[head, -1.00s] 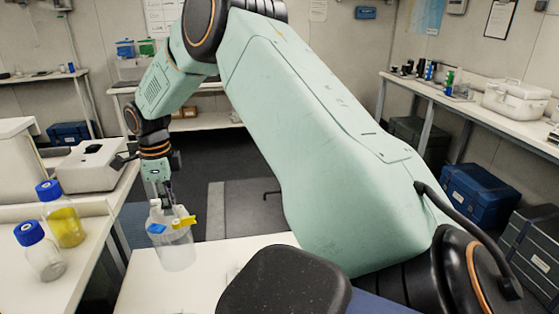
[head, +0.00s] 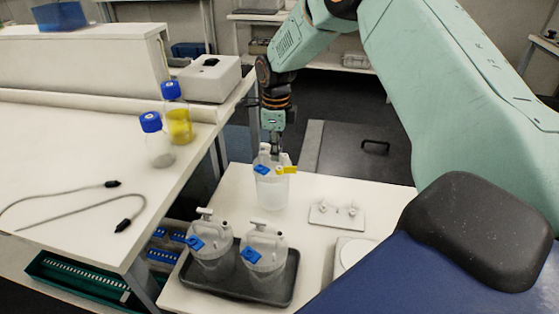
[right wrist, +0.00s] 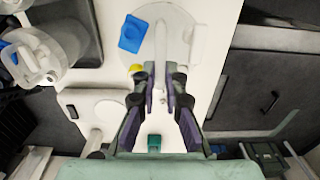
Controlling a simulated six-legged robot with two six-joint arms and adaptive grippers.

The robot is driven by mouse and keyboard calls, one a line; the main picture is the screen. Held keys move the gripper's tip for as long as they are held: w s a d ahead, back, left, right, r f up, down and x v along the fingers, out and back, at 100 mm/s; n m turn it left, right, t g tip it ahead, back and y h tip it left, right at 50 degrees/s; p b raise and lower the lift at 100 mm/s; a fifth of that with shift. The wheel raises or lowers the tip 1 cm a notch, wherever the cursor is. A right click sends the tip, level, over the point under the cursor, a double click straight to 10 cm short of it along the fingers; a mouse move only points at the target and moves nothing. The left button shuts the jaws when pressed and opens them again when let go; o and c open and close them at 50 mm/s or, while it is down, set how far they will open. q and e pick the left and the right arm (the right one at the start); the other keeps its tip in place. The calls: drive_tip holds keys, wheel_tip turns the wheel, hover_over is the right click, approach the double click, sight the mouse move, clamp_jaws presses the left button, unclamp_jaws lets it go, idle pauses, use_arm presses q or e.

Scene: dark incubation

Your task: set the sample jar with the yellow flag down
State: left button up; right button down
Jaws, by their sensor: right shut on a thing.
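The sample jar with the yellow flag (head: 272,190) is clear, with a blue label and a yellow tag near its top. It is upright over the back of the white table. Whether its base touches the top, I cannot tell. My right gripper (head: 276,153) comes from above and is shut on the jar's top. In the right wrist view the fingers (right wrist: 168,75) close at the edge of the clear jar (right wrist: 165,28), with its blue label and yellow flag beside them. My left gripper is not in view.
Two similar jars with blue labels (head: 211,258) (head: 263,268) stand in a dark tray (head: 238,294) at the front. A small white plate with fittings (head: 337,215) lies right of the held jar. Blue-capped bottles (head: 177,125) (head: 158,150) and a cable (head: 85,205) are on the left bench.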

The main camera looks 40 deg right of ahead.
sight(276, 165)
drive_tip(key=shift+w+a+f, duration=0.1)
drive_tip(key=shift+f, duration=0.15)
wheel_tip(276, 165, down, 3)
drive_tip(key=shift+r, duration=0.1)
drive_tip(key=shift+f, duration=0.4)
drive_tip(key=c, duration=1.7)
unclamp_jaws()
drive_tip(key=shift+s, duration=0.2)
drive_tip(key=shift+o, duration=1.4)
drive_tip(key=shift+w+f, duration=0.1)
wheel_tip(276, 165, up, 12)
drive_tip(key=shift+r, duration=0.15)
